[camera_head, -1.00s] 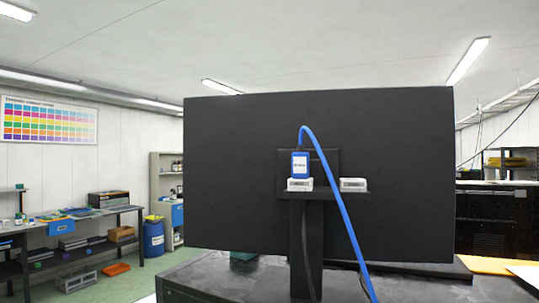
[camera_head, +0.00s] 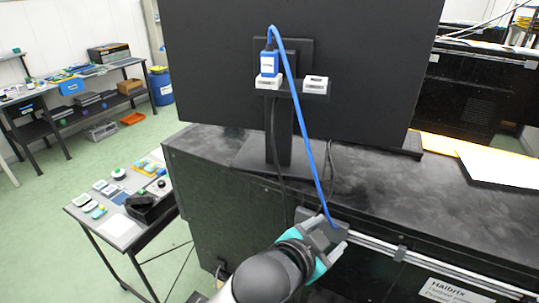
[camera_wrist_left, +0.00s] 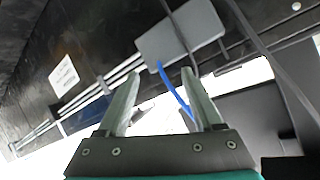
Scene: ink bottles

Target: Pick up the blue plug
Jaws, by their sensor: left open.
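My left gripper (camera_head: 332,238) is open and empty near that box, well below the plug. In the left wrist view my open fingers (camera_wrist_left: 160,78) point toward the grey box (camera_wrist_left: 182,36) and the blue cable (camera_wrist_left: 170,86). The plug is not visible there.
A second white socket block (camera_head: 315,84) to the right is empty. The large dark panel (camera_head: 360,50) stands behind the sockets on the black cabinet top (camera_head: 400,190). Cable pipes (camera_head: 400,257) run along its front. A small table (camera_head: 118,226) with clutter stands left.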

